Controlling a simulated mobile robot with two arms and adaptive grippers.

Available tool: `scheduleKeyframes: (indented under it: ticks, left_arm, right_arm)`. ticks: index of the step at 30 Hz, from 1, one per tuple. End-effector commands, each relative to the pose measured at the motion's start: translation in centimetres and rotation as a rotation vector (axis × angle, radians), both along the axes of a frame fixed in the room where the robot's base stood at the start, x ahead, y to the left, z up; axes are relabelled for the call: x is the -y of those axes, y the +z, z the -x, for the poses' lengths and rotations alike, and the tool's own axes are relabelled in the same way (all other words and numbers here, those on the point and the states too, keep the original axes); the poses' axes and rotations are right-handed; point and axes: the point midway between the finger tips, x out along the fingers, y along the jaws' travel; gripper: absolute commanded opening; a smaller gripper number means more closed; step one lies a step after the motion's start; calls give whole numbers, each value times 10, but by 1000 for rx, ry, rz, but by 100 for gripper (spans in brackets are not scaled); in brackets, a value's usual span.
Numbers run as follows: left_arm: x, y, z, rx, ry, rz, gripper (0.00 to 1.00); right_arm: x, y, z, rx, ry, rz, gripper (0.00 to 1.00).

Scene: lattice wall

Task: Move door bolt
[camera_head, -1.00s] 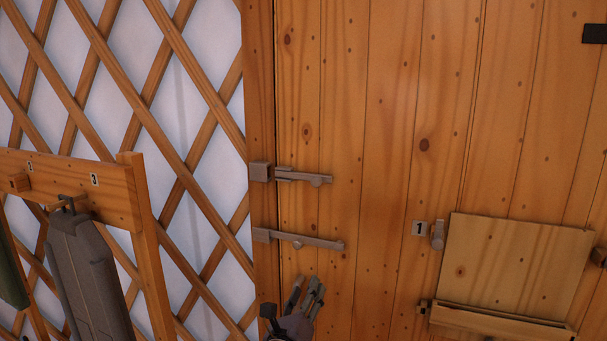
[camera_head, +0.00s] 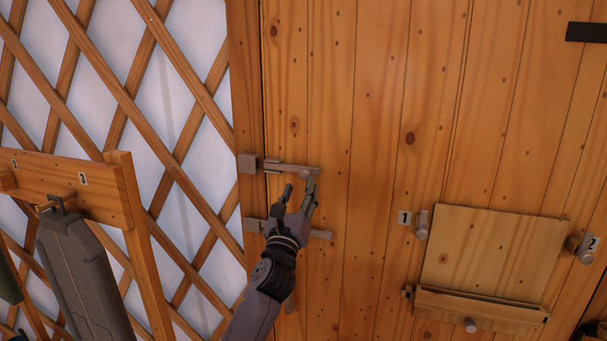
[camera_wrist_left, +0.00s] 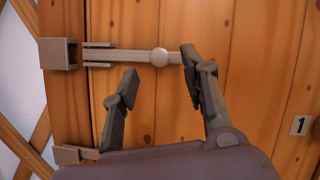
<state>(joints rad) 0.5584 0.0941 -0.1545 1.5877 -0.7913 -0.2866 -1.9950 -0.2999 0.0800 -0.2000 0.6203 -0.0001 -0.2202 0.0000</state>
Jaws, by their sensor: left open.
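The upper door bolt (camera_head: 290,168) is a grey metal bar with a round knob, lying level on the wooden door (camera_head: 385,120). A lower bolt (camera_head: 320,234) is partly hidden behind my left gripper (camera_head: 300,188). That gripper is open and empty, its fingers just below the upper bolt's knob; in the left wrist view (camera_wrist_left: 158,75) the knob lies above and between the fingertips. My right gripper is out of view.
A wooden panel (camera_head: 492,250) with a ledge and turn-latches labelled 1 and 2 is on the door at right. A wooden rack (camera_head: 70,183) with a hanging grey item (camera_head: 75,270) stands at left, before the lattice wall.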

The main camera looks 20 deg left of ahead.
Motion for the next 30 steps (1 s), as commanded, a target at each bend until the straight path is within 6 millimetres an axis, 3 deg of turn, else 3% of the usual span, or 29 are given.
scheduleKeyframes:
  ticks: [3,9,21,30]
  left_arm:
    - [-1,10,-20,-1,0,3,41]
    - [-3,16,-40,0,1,0,41]
    - [-3,18,-46,-1,-1,1,41]
    - [-3,17,-46,-1,0,0,22]
  right_arm:
    - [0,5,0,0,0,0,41]
    - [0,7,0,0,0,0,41]
    - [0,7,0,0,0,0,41]
    - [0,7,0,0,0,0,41]
